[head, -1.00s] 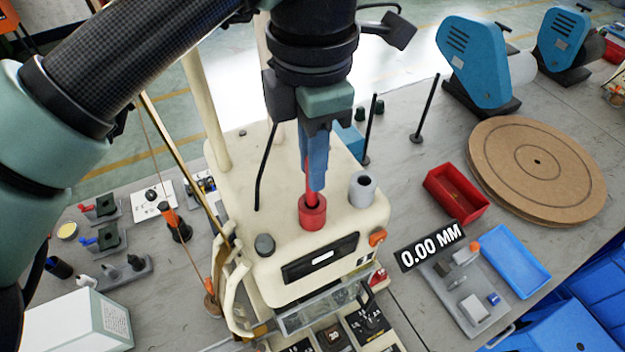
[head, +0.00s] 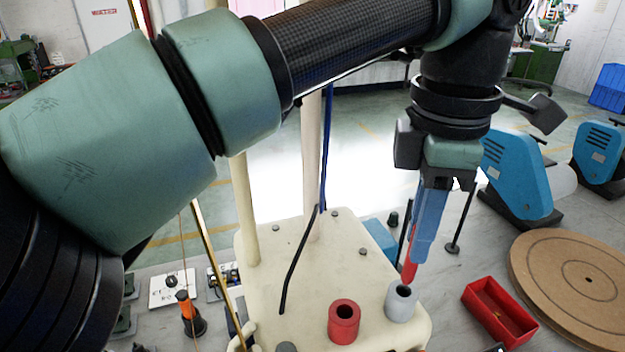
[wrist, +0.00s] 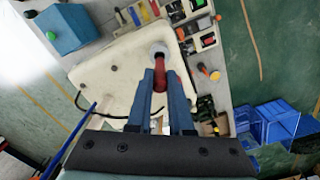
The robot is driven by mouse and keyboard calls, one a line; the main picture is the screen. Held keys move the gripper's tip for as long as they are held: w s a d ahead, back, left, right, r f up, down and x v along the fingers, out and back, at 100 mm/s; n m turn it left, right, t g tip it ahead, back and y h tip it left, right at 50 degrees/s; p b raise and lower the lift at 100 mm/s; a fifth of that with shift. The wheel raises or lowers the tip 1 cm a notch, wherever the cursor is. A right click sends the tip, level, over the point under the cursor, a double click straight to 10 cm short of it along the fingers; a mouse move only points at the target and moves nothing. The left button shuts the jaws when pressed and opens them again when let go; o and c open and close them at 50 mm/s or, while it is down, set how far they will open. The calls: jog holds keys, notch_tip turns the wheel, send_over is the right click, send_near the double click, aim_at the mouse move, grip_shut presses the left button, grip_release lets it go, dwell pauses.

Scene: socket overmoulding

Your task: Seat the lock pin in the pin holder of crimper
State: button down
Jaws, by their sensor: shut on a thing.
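My gripper (head: 416,252) has long blue fingers and is shut on the red lock pin (head: 409,271). The pin points down, slightly tilted in the picture, with its tip at the mouth of the grey round holder (head: 400,308) on the cream machine. I cannot tell whether the tip is just above the hole or a little inside it. In the wrist view the pin (wrist: 160,82) shows between the fingers, and the grey holder's rim (wrist: 160,49) lies just beyond it. A red round holder (head: 343,324) with an empty hole stands to the left on the same top.
The cream machine top (head: 300,295) has posts and a bent black rod (head: 295,262) left of my gripper. A black upright rod (head: 461,220) stands close to the right. A red bin (head: 500,312) and a brown round board (head: 575,280) lie further right.

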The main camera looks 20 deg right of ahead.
aim_at(409, 277)
notch_tip(409, 277, down, 4)
jog(key=shift+f+p, duration=0.25)
jog(key=shift+p, duration=0.45)
jog(key=shift+f, duration=0.4)
jog(key=shift+f, duration=0.1)
jog(key=shift+f+b, duration=0.15)
jog(key=shift+b, duration=0.15)
jog(key=c, duration=0.8)
grip_release()
jog(key=shift+r, duration=0.25)
notch_tip(409, 277, up, 12)
jog(key=shift+r+b, duration=0.1)
jog(key=shift+b, duration=0.75)
